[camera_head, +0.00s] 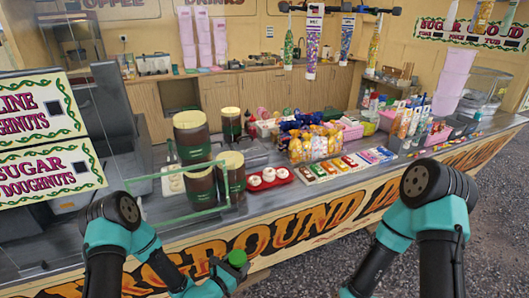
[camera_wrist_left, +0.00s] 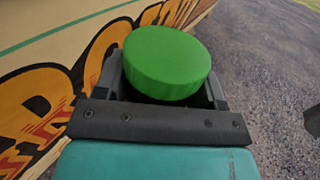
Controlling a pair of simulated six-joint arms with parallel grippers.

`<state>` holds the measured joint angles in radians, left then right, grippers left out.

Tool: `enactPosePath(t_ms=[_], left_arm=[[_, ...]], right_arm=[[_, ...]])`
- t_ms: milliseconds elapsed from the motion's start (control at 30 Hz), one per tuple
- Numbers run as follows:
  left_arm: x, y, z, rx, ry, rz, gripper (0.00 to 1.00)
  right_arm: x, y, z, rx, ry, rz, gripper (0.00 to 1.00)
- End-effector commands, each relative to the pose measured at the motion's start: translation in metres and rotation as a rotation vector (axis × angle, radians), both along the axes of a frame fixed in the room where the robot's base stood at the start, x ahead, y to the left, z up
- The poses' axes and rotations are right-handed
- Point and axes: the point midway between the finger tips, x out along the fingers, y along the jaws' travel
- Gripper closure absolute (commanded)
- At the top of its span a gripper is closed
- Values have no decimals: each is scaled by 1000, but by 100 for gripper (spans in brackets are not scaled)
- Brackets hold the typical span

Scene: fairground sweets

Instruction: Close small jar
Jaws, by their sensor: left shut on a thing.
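My left gripper (camera_head: 229,269) is shut on a round green lid (camera_head: 237,257), in front of the counter's front panel. In the left wrist view the lid (camera_wrist_left: 167,63) sits between the two fingers, its flat face up and slightly tilted. Several dark jars with pale tops stand on the counter: a large jar (camera_head: 192,142), two front jars (camera_head: 201,187) (camera_head: 231,182), and a smaller, narrower jar (camera_head: 231,127) behind them. The held lid is apart from all of them. I cannot tell which jar it belongs to. My right arm shows at the right, but its gripper is out of view.
A red tray (camera_head: 286,180) with white round items lies right of the jars. Bagged sweets (camera_head: 314,143) and several colourful packets stand further right. A green-edged clear guard (camera_head: 190,217) runs in front of the jars. Doughnut signs (camera_head: 49,171) stand at the left.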

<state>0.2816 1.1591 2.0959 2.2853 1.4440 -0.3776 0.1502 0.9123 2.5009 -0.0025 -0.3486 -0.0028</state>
Motion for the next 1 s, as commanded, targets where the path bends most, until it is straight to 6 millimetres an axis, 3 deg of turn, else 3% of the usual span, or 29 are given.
enactPosePath(t_ms=[200, 433, 600, 1000], left_arm=[[38, 55, -39, 0, 2, 324, 85], [54, 106, -70, 0, -1, 570, 85], [57, 117, -75, -1, -2, 621, 85], [57, 117, -75, -1, -2, 619, 85]], right_arm=[[0, 0, 0, 0, 0, 0, 0], [0, 0, 0, 0, 0, 0, 0], [0, 0, 0, 0, 0, 0, 0], [0, 0, 0, 0, 0, 0, 0]])
